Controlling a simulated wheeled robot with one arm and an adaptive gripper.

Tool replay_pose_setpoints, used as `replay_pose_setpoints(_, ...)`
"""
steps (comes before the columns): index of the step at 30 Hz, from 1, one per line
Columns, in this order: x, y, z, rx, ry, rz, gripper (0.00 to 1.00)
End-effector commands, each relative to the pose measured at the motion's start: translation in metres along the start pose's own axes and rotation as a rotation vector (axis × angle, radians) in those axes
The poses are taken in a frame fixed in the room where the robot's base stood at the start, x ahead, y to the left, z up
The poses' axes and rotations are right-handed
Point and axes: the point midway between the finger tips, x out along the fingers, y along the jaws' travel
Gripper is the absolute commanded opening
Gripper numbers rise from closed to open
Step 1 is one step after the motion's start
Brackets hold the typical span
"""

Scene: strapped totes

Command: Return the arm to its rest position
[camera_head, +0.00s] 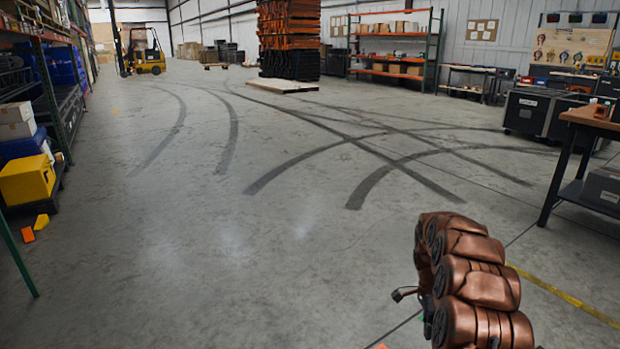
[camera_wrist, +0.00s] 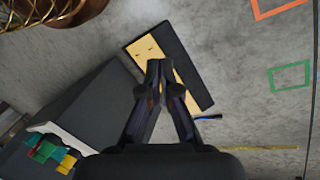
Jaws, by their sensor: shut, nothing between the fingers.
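My copper-coloured arm (camera_head: 475,285) shows at the lower right of the head view, folded into a curve above the concrete floor. My gripper (camera_wrist: 158,68) shows in the wrist view, with its dark fingers brought together at the tips and nothing between them. The gripper itself cannot be made out in the head view. Below it in the wrist view lies a flat dark-and-tan object (camera_wrist: 182,50), apart from the fingers as far as I can tell.
A workbench (camera_head: 590,117) and black cases (camera_head: 535,110) stand at the right. Shelving (camera_head: 60,120) with a yellow bin (camera_head: 27,180) lines the left. A forklift (camera_head: 147,58) and stacked orange-and-black racks (camera_head: 289,40) stand far back. The middle floor is clear.

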Motion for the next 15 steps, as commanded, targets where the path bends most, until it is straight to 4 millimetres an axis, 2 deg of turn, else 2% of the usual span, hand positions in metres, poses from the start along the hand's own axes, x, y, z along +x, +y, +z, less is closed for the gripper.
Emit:
replay_pose_setpoints(1, -0.023, 0.012, 0.006, -0.040, -0.006, -0.005, 0.00)
replay_pose_setpoints(3, -0.046, 0.025, 0.014, -0.099, -0.011, -0.017, 0.00)
replay_pose_setpoints(15, -0.154, 0.112, 0.057, -0.429, -0.030, -0.062, 0.00)
